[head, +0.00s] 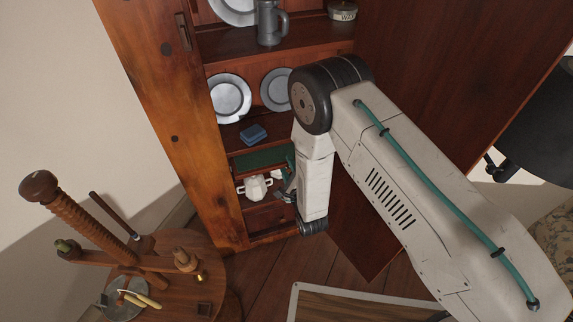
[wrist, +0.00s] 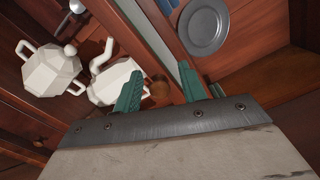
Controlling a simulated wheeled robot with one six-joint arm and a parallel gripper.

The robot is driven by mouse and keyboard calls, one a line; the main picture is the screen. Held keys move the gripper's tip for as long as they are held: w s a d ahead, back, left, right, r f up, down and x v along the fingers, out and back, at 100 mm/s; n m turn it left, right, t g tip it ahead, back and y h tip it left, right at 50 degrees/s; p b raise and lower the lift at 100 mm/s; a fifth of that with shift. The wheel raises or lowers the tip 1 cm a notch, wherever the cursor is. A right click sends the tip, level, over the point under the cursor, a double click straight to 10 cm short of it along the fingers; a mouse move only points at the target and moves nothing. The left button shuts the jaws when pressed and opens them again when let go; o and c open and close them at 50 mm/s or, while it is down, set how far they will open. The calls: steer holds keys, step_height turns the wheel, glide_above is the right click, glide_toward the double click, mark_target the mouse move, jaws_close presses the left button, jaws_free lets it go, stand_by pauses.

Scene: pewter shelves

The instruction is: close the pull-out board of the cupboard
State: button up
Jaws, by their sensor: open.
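The cupboard (head: 178,120) stands open. The pull-out board (head: 258,161), with a green top, shows below the plate shelf. My arm hides its right part, and I cannot tell how far out it stands. In the wrist view, its wooden front (wrist: 146,42) runs diagonally, with a round wooden knob (wrist: 160,91) low on it. My gripper (head: 288,182) is at the cupboard front by the board. In the wrist view, its green fingers (wrist: 163,91) are apart, with the knob seen between them. I cannot tell whether they touch it.
White pots (head: 256,186) stand in the compartment below the board. Plates (head: 230,98) and a blue block (head: 253,134) are on the shelf above. A cupboard door (head: 425,85) stands open on the right. A wooden spinning-wheel-like piece (head: 150,265) stands at front left.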

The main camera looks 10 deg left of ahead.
mark_target(282, 156)
steer(key=shift+w+a, duration=0.35)
steer(key=shift+w, duration=0.3)
jaws_close()
steer(key=x, duration=0.4)
steer(key=shift+w+a, duration=0.1)
jaws_free()
steer(key=v, duration=0.8)
